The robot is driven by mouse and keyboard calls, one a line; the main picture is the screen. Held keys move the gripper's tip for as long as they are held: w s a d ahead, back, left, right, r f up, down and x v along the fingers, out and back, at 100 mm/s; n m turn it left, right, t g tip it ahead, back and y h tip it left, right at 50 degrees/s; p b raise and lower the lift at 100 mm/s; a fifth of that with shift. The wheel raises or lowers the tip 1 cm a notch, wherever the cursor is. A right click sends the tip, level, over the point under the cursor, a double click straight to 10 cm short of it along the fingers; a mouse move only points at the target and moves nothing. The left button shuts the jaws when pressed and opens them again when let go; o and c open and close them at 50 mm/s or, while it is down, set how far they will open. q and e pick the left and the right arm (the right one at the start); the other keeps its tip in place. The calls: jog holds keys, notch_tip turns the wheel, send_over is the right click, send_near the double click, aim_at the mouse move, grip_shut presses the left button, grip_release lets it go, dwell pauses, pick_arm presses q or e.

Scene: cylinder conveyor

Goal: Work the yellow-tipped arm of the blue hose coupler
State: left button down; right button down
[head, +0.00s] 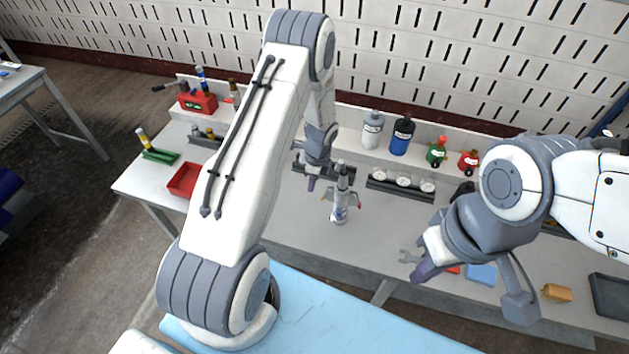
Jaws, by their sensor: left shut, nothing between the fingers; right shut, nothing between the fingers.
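A silver upright coupler (339,208) with a small blue mark stands on the grey bench near its middle. Small arms stick out from its sides; one on the right has a reddish tip, and a yellow tip is too small to make out surely. My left gripper (311,184) is shut and empty, pointing down just left of the coupler's upper part; whether it touches an arm of it cannot be told. My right gripper (420,277) is shut and empty over the front of the bench, well to the right of the coupler.
Behind the coupler stand a grey bottle (372,130), a blue bottle (401,137) and a dark rack with round gauges (400,184). A red tray (184,181) lies at left.

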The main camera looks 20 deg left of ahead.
pick_arm(q)
jog(key=shift+r+p, duration=0.3)
jog(key=shift+r, duration=0.25)
jog(key=shift+r, duration=0.1)
jog(key=s+a+r+b, duration=0.1)
jog(key=a+r, duration=0.4)
jog(key=a, duration=0.7)
jog(key=shift+s+a+r, duration=0.25)
jog(key=shift+s+r, duration=0.1)
jog(key=shift+s, duration=0.2)
